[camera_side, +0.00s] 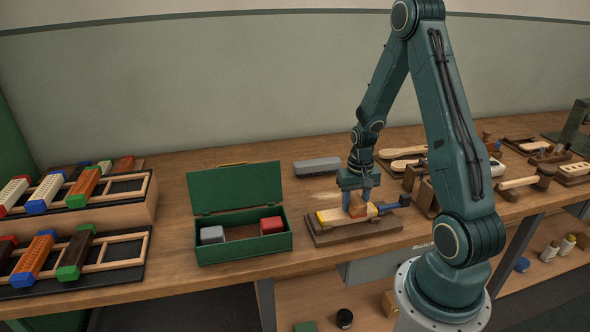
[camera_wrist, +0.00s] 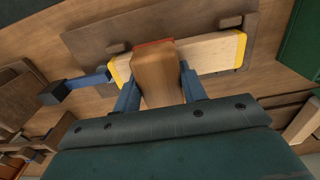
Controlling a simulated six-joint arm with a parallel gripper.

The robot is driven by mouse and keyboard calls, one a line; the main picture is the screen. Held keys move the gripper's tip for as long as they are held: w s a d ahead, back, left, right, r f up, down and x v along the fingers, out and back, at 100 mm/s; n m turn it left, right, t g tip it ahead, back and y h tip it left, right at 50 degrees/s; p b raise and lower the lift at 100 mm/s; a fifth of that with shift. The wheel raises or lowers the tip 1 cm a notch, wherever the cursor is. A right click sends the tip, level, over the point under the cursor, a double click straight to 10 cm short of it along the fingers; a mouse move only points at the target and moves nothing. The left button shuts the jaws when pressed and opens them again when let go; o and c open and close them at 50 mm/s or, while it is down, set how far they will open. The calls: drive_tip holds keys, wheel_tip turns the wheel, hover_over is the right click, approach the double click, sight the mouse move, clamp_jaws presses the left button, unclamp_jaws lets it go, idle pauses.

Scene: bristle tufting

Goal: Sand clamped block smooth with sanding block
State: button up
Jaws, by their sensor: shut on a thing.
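My gripper (camera_side: 357,200) is shut on a brown sanding block (camera_wrist: 158,80) with a red-orange lower edge, its blue fingers on either side. The pale clamped wood block (camera_wrist: 210,52) has yellow ends and lies on a brown wooden board (camera_wrist: 97,42). It also shows in the side view (camera_side: 331,216), below my gripper. The sanding block is over the pale block and appears to meet its top; exact contact is hard to tell. A blue clamp (camera_wrist: 88,80) with a dark knob (camera_wrist: 51,95) meets one yellow end. The surface under the sanding block is hidden.
A green open-lidded box (camera_side: 243,247) with a grey and a red block stands to the left. A grey block (camera_side: 318,166) lies behind. Racks of coloured brushes (camera_side: 75,192) fill the far left. Wooden tools and fixtures (camera_side: 520,182) crowd the right.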

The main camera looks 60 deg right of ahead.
drive_tip(key=shift+s+d, duration=0.65)
drive_tip(key=shift+r, duration=4.15)
drive_tip(key=shift+d, duration=0.1)
